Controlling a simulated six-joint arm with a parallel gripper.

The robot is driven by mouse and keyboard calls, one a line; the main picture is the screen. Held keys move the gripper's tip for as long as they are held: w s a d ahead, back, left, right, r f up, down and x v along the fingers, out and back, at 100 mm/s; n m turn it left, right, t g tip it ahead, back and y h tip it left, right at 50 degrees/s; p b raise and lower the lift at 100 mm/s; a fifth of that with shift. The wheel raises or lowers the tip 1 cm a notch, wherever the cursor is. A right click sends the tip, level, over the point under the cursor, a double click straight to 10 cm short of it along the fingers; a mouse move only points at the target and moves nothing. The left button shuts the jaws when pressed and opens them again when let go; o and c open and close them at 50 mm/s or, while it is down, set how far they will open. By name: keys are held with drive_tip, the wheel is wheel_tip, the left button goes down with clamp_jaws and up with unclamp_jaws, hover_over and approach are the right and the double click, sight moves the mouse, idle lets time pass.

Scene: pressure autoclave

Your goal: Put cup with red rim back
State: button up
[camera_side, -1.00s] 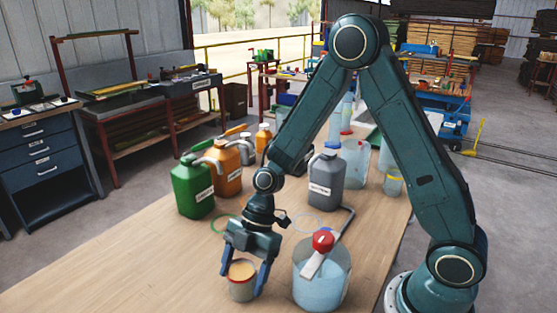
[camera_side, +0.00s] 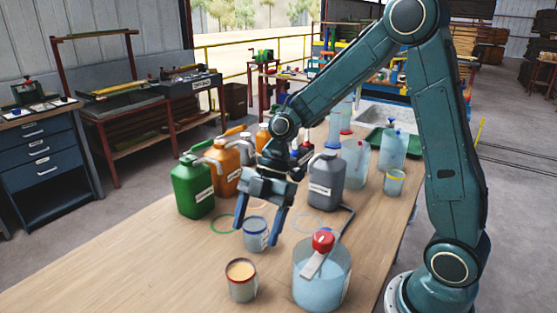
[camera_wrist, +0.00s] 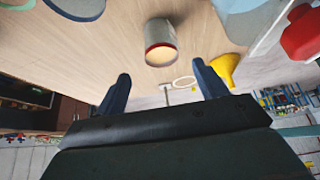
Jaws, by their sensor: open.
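The cup with the red rim (camera_side: 241,284) stands upright on the wooden table near the front, holding something pale orange. It also shows in the wrist view (camera_wrist: 160,36), beyond my fingertips and clear of them. My gripper (camera_side: 256,236) is open and raised above the table, behind that cup in the side view. Its fingers (camera_wrist: 161,70) are spread and nothing is held. A grey cup with a blue rim (camera_side: 256,241) appears between the fingers in the side view; I cannot tell its exact distance from them.
A clear tank with a red-knobbed part (camera_side: 321,283) stands right of the red-rimmed cup. Green (camera_side: 193,190), orange (camera_side: 226,165) and grey (camera_side: 326,183) jugs stand behind. A green ring (camera_side: 222,224) marks the table. The table's front left is clear.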

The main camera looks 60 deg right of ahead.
idle(0.5)
drive_tip(key=s+d+r+m+t+h, duration=0.2)
drive_tip(key=s+d+r+m+h, duration=0.1)
drive_tip(key=s+r+m, duration=0.3)
drive_tip(key=s+d+r+m+t+h, duration=0.3)
drive_tip(key=s+r+m, duration=0.4)
drive_tip(key=s+m, duration=0.4)
drive_tip(key=shift+s+d+m+t, duration=0.3)
drive_tip(key=shift+d+m, duration=0.2)
drive_tip(key=shift+d, duration=0.05)
drive_tip(key=shift+r, duration=0.1)
idle(0.7)
